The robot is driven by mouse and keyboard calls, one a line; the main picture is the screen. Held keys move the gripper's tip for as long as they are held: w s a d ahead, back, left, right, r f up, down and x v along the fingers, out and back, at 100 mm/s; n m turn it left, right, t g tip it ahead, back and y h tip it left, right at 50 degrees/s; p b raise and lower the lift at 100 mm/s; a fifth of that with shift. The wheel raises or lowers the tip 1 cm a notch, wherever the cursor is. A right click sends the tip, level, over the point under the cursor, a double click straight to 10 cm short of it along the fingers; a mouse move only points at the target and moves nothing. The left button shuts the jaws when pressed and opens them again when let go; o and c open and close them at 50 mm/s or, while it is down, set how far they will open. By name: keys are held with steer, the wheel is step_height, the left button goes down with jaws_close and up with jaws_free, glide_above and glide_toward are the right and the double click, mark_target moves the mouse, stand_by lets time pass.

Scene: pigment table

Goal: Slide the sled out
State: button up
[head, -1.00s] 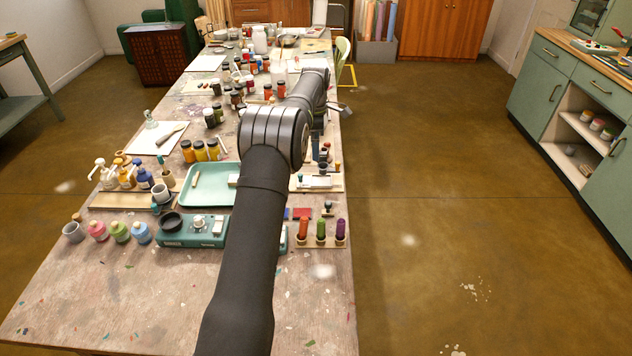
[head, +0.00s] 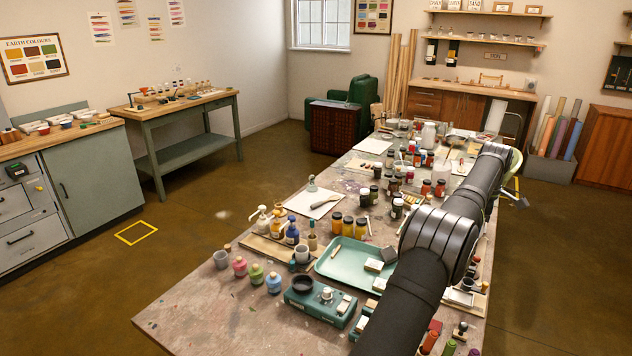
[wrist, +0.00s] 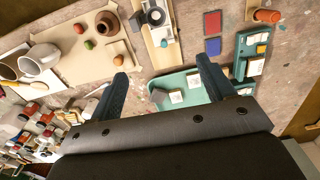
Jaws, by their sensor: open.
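I cannot make out for certain which thing is the sled. One candidate is a long pale wooden board (wrist: 165,60) in the wrist view, bearing a dark grey fitting (wrist: 155,15) with a round opening, ahead of my gripper. My gripper (wrist: 161,72) is open, its two dark fingers spread apart with nothing visible between them. In the head view my arm crosses the right part of the table and its gripper end cannot be made out.
A teal tray (head: 335,262) with pale blocks lies on the crowded table (head: 190,318). A teal box (head: 300,304) with a black dish stands in front of it. Amber jars (head: 348,228) stand behind. The table's front left corner is fairly clear.

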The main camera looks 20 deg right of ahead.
steer(key=c, duration=0.7)
steer(key=w+a+f+n+h, duration=0.2)
steer(key=a+f+n+h, duration=0.3)
steer(key=a+f+h, duration=0.45)
steer(key=w+a+f+n+h, duration=0.2)
steer(key=a+f+n+h, duration=0.35)
steer(key=a, duration=0.75)
steer(key=shift+m+y, duration=0.75)
steer(key=shift+y, duration=0.05)
steer(key=x, duration=1.8)
steer(key=shift+a+f, duration=0.1)
steer(key=shift+f, duration=0.2)
steer(key=shift+c, duration=0.2)
